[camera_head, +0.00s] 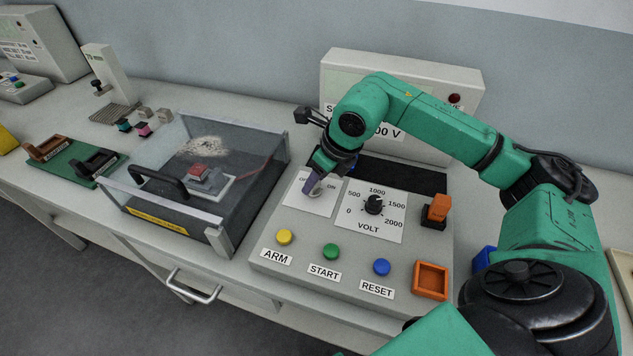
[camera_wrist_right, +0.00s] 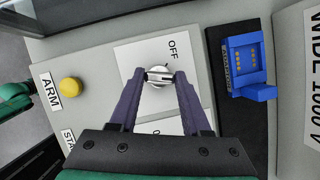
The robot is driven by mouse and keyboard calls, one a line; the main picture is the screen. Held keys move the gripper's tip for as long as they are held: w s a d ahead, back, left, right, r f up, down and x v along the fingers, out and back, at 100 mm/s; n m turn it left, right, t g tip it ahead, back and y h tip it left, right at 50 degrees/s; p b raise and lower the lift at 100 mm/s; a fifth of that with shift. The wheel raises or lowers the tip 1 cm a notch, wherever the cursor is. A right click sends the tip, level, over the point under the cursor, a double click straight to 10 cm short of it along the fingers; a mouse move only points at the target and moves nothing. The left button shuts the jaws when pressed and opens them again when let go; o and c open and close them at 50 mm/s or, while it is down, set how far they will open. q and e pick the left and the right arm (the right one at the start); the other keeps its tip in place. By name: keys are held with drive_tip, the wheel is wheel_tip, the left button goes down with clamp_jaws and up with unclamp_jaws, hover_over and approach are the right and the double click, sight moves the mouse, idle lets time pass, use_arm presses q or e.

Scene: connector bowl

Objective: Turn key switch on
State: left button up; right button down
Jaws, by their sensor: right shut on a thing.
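The key switch (camera_wrist_right: 158,84) is a round silver switch with a flat key bar, on a white plate (camera_head: 298,194) marked OFF and ON at the panel's back left. My right gripper (camera_head: 311,184) has come down over it with purple fingers. In the right wrist view, the right gripper's fingertips (camera_wrist_right: 159,76) are shut on the key bar, which lies crosswise between them. The OFF mark (camera_wrist_right: 173,49) is above the switch there; the ON mark is partly hidden by the gripper. My left gripper is not in view.
A volt dial (camera_head: 374,205) is right of the switch. Yellow ARM (camera_head: 285,237), green START (camera_head: 331,251) and blue RESET (camera_head: 382,267) buttons line the front. A clear-walled box (camera_head: 165,215) is at the left.

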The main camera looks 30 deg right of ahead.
drive_tip(key=m+h+b, duration=0.1)
drive_tip(key=m, duration=0.2)
drive_tip(key=shift+a, duration=0.1)
drive_tip(key=shift+m+h, duration=0.5)
drive_tip(key=shift+m, duration=0.7)
drive_tip(key=shift+r, duration=0.1)
drive_tip(key=shift+c, duration=1.8)
unclamp_jaws()
drive_tip(key=shift+b, duration=0.3)
